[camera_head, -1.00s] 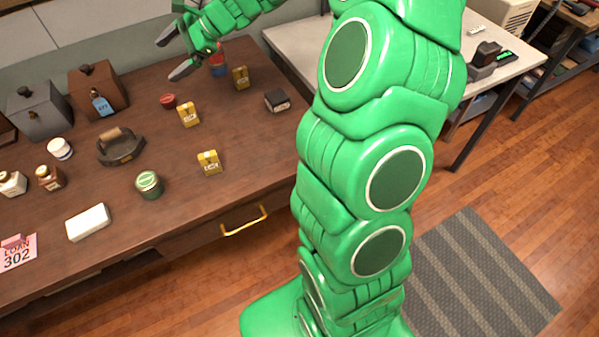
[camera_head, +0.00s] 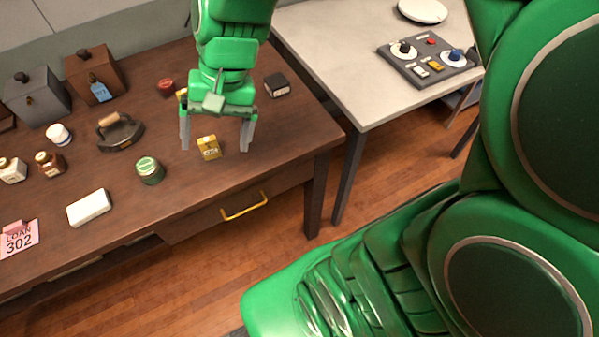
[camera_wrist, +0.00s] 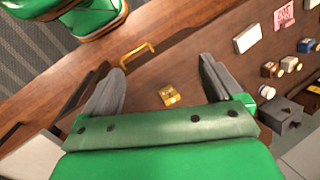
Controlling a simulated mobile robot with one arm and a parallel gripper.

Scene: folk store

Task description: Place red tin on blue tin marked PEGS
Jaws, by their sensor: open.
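A small round red tin (camera_head: 166,87) sits toward the back of the wooden table, left of my arm. No blue tin marked PEGS can be made out now; the spot where a red and blue object stood earlier is behind my arm. My gripper (camera_head: 216,142) points down over the table's right part, open and empty. A yellow tin (camera_head: 208,147) shows between its fingers, lower down on the table. The wrist view also shows my open gripper (camera_wrist: 160,76) with the yellow tin (camera_wrist: 171,96) between the fingers.
A green tin (camera_head: 150,170) stands just left of the gripper. A dark iron (camera_head: 120,131), a white block (camera_head: 88,207) and small jars lie further left. A black box (camera_head: 276,85) stands right of the gripper. A second yellow tin (camera_head: 181,93) is partly hidden.

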